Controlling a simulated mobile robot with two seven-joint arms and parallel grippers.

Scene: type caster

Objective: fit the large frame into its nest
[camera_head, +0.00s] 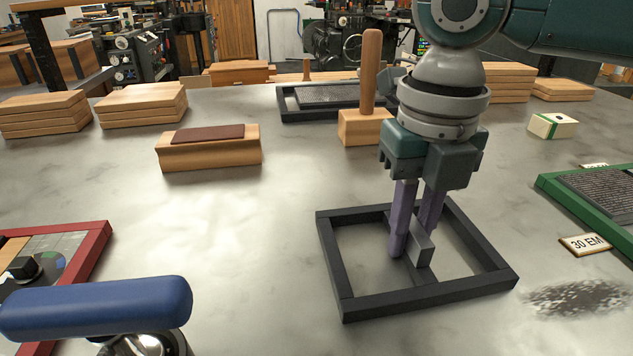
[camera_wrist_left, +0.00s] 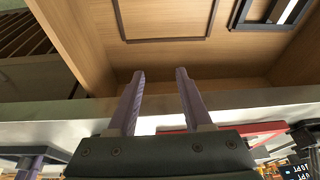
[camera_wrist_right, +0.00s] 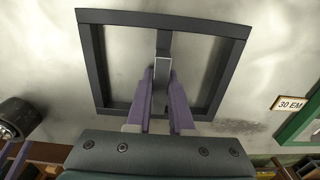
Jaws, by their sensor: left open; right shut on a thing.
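The large frame (camera_head: 355,306) is a dark square frame with a crossbar and a grey upright grip block (camera_head: 424,252) in its middle. It is at or just above the grey table, right of centre; any small gap below is unclear. My right gripper (camera_head: 409,245) points down and is shut on the grip block. The right wrist view shows the frame (camera_wrist_right: 95,65) around the fingers (camera_wrist_right: 160,75). My left gripper (camera_wrist_left: 160,73) is open and empty, facing a wooden compartment (camera_wrist_left: 235,62) with a thin dark outline (camera_wrist_left: 165,40) on its panel. Whether that outline is the nest is unclear.
A green-edged tray (camera_head: 590,207) and a "30 EM" tag (camera_head: 585,244) are right of the frame. A red-edged tray (camera_head: 95,245) and blue bar (camera_head: 95,307) are at left. A wooden block (camera_head: 210,152) and handled block (camera_head: 362,128) stand behind. The table's middle left is clear.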

